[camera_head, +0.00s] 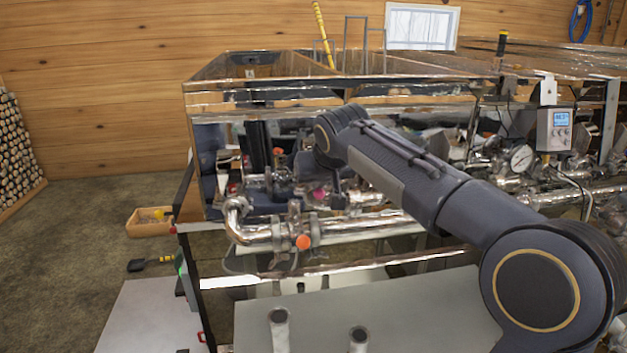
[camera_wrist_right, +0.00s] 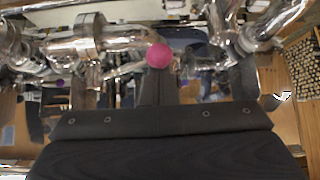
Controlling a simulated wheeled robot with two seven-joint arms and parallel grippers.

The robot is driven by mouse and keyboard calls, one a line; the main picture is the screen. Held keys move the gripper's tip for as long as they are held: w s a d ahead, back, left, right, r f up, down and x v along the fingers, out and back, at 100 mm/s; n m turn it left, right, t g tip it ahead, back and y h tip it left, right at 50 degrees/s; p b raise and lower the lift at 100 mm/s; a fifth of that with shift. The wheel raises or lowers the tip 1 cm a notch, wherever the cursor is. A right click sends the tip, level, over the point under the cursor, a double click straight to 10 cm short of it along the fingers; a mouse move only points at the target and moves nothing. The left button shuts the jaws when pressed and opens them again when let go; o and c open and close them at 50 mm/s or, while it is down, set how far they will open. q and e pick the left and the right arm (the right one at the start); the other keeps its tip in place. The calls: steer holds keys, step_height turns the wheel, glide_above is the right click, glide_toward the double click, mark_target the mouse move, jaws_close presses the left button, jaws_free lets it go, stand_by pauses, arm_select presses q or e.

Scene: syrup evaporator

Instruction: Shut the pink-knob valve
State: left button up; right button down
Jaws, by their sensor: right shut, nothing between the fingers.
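The pink knob (camera_head: 319,194) sits on the steel pipework along the evaporator's front. In the right wrist view the pink knob (camera_wrist_right: 160,56) is round and in full view, just beyond my fingers. My right gripper (camera_head: 338,198) points down next to the knob, a little to its right in the head view. In the right wrist view my right gripper (camera_wrist_right: 157,92) is shut and empty, with its fingers in line with the knob. I cannot tell whether they touch it. The valve's lever direction is unclear. My left gripper is not in view.
An orange knob (camera_head: 303,242) is on the pipe nearer to me. A gauge (camera_head: 521,158) and a grey control box (camera_head: 555,130) are at the right. The steel evaporator pan (camera_head: 300,98) stands above.

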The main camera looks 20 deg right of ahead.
steer(key=s+d+n+y, duration=0.2)
steer(key=s+n, duration=0.1)
steer(key=shift+s+n+y, duration=0.15)
steer(key=shift+n+y, duration=0.15)
steer(key=shift+y, duration=0.1)
steer(key=s+d+n+y, duration=0.1)
steer(key=n, duration=0.1)
steer(key=s+d+n+y, duration=0.1)
steer(key=d+n+y, duration=0.1)
steer(key=shift+s+g, duration=0.35)
steer(key=shift+g, duration=0.05)
steer(key=shift+s+d, duration=0.3)
steer(key=shift+d, duration=0.25)
steer(key=shift+s+d, duration=0.3)
steer(key=shift+d, duration=0.25)
